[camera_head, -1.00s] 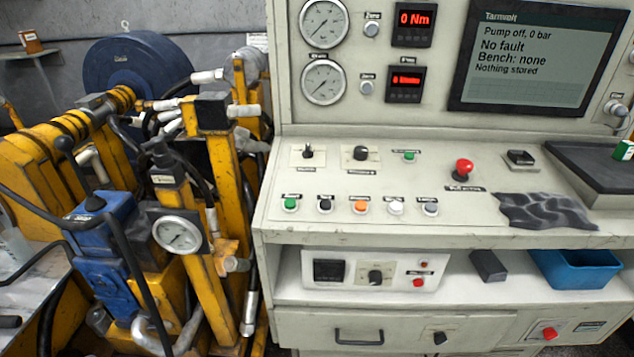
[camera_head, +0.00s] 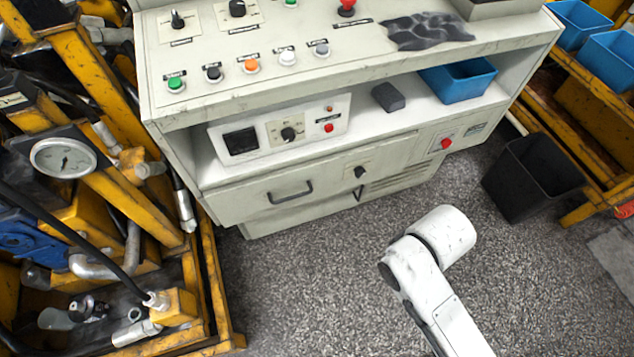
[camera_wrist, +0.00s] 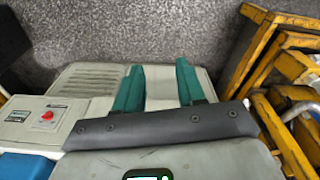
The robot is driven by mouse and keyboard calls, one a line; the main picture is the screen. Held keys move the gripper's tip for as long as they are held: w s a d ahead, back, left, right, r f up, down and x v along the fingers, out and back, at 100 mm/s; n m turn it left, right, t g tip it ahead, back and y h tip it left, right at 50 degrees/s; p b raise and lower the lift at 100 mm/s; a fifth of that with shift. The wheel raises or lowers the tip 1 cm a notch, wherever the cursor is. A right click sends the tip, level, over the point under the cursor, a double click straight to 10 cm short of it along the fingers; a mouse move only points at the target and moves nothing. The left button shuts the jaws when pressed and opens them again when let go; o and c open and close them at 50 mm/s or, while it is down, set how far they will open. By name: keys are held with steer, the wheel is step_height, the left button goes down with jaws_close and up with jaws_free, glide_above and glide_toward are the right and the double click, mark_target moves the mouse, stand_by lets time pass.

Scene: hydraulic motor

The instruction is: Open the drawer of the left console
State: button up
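The console (camera_head: 215,104) is a cream bench with a sloped button panel and an open shelf. Its drawer (camera_head: 325,183) is below the shelf, with a dark bar handle (camera_head: 290,192) near its left end. The drawer front looks flush with the console, so it appears shut. In the wrist view, my gripper (camera_wrist: 158,85) has two teal fingers apart with nothing between them. The console's light front (camera_wrist: 90,82) shows behind and left of the fingers. I cannot make out the handle there. The gripper itself is not visible in the head view.
The shelf holds a control box (camera_head: 265,138), a dark block (camera_head: 388,97) and a blue bin (camera_head: 460,82). A yellow machine frame (camera_head: 120,190) stands close on the left. A black bin (camera_head: 533,175) and yellow rack (camera_head: 590,120) are on the right. The speckled floor (camera_head: 320,280) in front is open.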

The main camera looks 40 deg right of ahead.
steer(key=shift+w+f, duration=0.1)
steer(key=shift+c, duration=0.7)
steer(key=w+a+f+m+t+y+b, duration=0.25)
steer(key=w+a+t, duration=0.2)
steer(key=w, duration=0.25)
steer(key=w+a+f+m+t+y+b, duration=0.1)
steer(key=w+a+f+m+t+b, duration=0.15)
steer(key=w+a+f+t, duration=0.4)
steer(key=w+a+f+m+t+y+b, duration=0.1)
steer(key=w+a+t+y+b, duration=0.2)
steer(key=w, duration=0.6)
steer(key=m+t+h+b, duration=0.45)
steer(key=m+h, duration=0.75)
steer(key=m, duration=0.3)
glide_toward(293, 196)
steer(key=x, duration=1)
steer(key=shift+f+b, duration=0.35)
steer(key=shift+b, duration=0.05)
steer(key=shift+c, duration=0.5)
jaws_close()
